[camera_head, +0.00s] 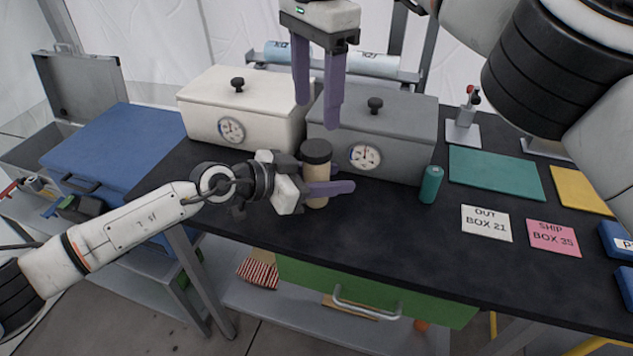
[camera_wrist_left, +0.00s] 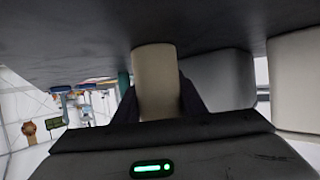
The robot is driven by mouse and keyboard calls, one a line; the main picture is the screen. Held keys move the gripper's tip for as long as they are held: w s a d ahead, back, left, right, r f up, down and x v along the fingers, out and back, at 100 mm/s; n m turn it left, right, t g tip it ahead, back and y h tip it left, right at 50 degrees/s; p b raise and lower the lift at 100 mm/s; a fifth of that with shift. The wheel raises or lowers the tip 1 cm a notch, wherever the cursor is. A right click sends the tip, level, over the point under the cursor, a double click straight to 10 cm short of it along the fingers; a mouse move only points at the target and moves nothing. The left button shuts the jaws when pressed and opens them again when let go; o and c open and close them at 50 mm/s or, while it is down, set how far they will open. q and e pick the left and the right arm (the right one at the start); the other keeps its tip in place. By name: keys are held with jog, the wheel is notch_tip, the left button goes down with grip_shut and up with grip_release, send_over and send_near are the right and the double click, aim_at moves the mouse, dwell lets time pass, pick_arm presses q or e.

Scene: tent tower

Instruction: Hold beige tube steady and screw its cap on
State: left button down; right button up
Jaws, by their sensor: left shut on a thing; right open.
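The beige tube (camera_head: 315,174) stands upright on the black table, in front of the two lidded boxes. A dark cap (camera_head: 316,151) sits on its top; I cannot tell how tightly. My left gripper (camera_head: 332,186) is shut around the tube's body from the left, and its fingers hide part of the tube. The tube (camera_wrist_left: 156,80) also shows between the dark fingers in the left wrist view, where the cap does not show. My right gripper (camera_head: 318,112) hangs above the cap, open and empty, its purple fingers pointing down, apart from the cap.
A white box (camera_head: 240,105) and a grey box (camera_head: 410,130) with gauges stand close behind the tube. A teal cylinder (camera_head: 431,184) stands to the right, near the OUT BOX 21 card (camera_head: 486,223) and a pink card (camera_head: 553,238). The table front is clear.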

aim_at(316, 147)
jog(key=n, duration=0.8)
jog(key=shift+f, duration=4.05)
